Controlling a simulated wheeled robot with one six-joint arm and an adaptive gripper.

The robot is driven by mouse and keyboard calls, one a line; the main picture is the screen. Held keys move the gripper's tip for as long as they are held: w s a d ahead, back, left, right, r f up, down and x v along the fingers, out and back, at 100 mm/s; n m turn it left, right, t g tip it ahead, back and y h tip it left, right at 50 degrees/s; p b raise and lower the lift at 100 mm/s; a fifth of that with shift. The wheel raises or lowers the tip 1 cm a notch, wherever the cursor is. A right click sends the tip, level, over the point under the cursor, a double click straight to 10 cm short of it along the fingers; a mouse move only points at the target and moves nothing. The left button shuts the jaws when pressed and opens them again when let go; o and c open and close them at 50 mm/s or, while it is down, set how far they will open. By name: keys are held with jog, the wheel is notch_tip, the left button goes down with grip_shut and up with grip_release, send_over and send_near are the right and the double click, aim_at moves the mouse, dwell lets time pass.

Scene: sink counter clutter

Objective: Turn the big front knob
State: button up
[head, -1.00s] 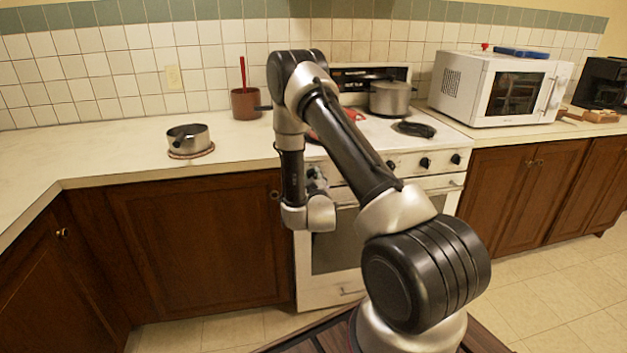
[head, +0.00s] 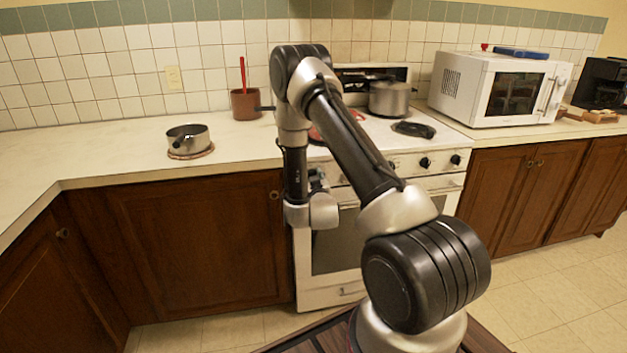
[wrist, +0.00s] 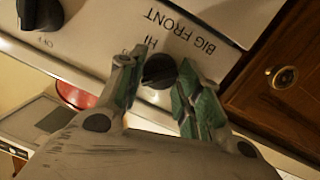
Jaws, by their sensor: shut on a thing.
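The big front knob (wrist: 159,70) is a dark round knob on the white stove panel. The upside-down words BIG FRONT and HI are printed beside it in the wrist view. My gripper (wrist: 157,75) has one green-padded finger on each side of the knob and is shut on it. Part of the knob is hidden by the fingers, and its pointer is hard to read. In the head view my gripper (head: 318,180) is at the left end of the stove's front panel, where my arm hides the knob.
Another dark knob (wrist: 40,12) is at the upper left of the wrist view. The stove (head: 440,186) carries a grey pot (head: 390,100) and a red item (head: 318,134). A small saucepan (head: 188,138) sits on the left counter. A wooden cabinet (wrist: 272,75) borders the stove panel.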

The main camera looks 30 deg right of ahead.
jog(key=shift+f, duration=0.15)
jog(key=o, duration=1)
jog(key=shift+o, duration=0.2)
jog(key=shift+s, duration=0.1)
jog(key=v, duration=1.2)
